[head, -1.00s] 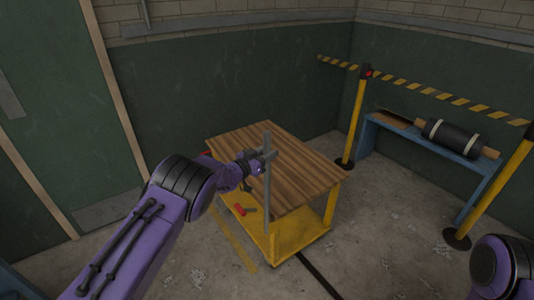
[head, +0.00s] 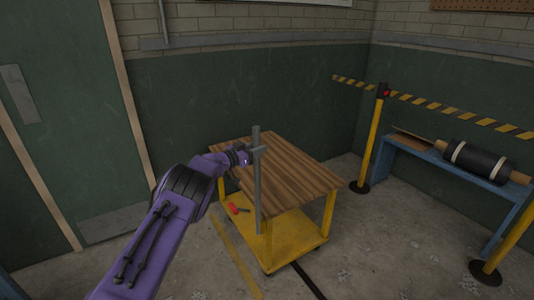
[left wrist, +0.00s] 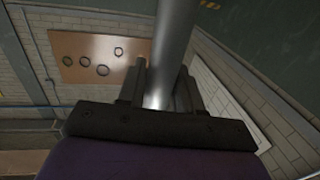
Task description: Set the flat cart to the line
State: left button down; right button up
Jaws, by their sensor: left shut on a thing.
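The flat cart has a wooden top (head: 290,175) and a yellow lower shelf (head: 285,235) on yellow legs. It stands on the concrete floor in the head view. A grey upright handle post (head: 257,195) rises at its near left side. My left gripper (head: 255,149) is shut on this post near its upper end. In the left wrist view the grey post (left wrist: 172,45) runs between the two fingers (left wrist: 160,90). A yellow floor line (head: 235,255) lies at the cart's left, and a dark floor line (head: 308,280) runs out from under its near side. My right gripper is not in view.
A red-handled tool (head: 233,208) is on the lower shelf. A barrier post (head: 373,140) with striped tape stands behind the cart at right. A blue bench (head: 440,162) holds a black roll (head: 478,160). A green door (head: 70,110) is at left.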

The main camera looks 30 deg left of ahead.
pick_arm(q)
jog(key=c, duration=1)
grip_release()
jog(key=shift+a+r, duration=0.15)
jog(key=shift+r, duration=0.1)
jog(key=shift+o, duration=0.6)
jog(key=shift+w+a+f, duration=0.1)
jog(key=shift+a+f, duration=0.05)
jog(key=shift+f, duration=0.1)
jog(key=b+v, duration=0.1)
jog(key=v, duration=0.9)
jog(key=shift+s, duration=0.3)
